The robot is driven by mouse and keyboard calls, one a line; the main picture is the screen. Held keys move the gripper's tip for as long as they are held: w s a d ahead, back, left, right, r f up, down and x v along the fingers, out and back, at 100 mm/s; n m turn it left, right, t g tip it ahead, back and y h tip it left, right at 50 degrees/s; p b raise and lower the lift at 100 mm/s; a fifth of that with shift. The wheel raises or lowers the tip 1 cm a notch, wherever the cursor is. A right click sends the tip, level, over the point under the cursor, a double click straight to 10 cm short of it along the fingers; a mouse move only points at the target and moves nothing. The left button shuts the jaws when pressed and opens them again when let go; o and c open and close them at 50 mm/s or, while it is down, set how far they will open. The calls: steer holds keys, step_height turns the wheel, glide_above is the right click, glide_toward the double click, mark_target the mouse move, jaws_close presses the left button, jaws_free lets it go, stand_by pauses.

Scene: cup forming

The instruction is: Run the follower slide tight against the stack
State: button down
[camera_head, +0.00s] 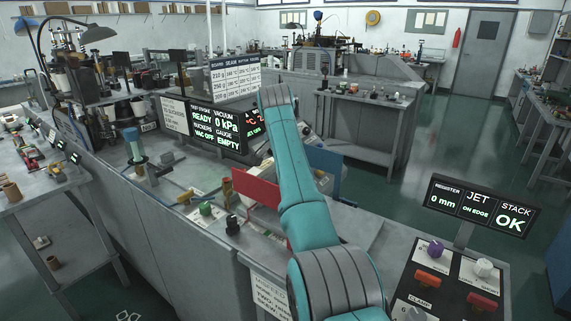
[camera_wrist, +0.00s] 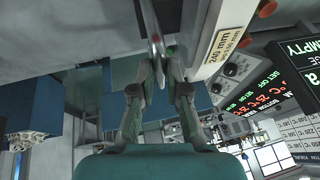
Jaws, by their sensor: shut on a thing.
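In the wrist view my gripper (camera_wrist: 158,68) points at a slim grey metal piece (camera_wrist: 156,46) and is shut on it. The piece looks like the handle of the follower slide and lies by a narrow rail (camera_wrist: 147,18). The slide's body and its contact with the stack cannot be made out. In the head view my teal arm reaches across the machine and hides the gripper, the slide and the stack. The right display (camera_head: 478,206) reads register 0 mm, jet on edge, stack OK.
A red panel (camera_head: 256,191) and a blue panel (camera_head: 326,161) stand either side of my arm. Open floor (camera_head: 440,135) lies behind.

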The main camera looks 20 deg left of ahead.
steer(key=shift+r, duration=0.15)
steer(key=c, duration=1.2)
jaws_free()
steer(key=v, duration=1.2)
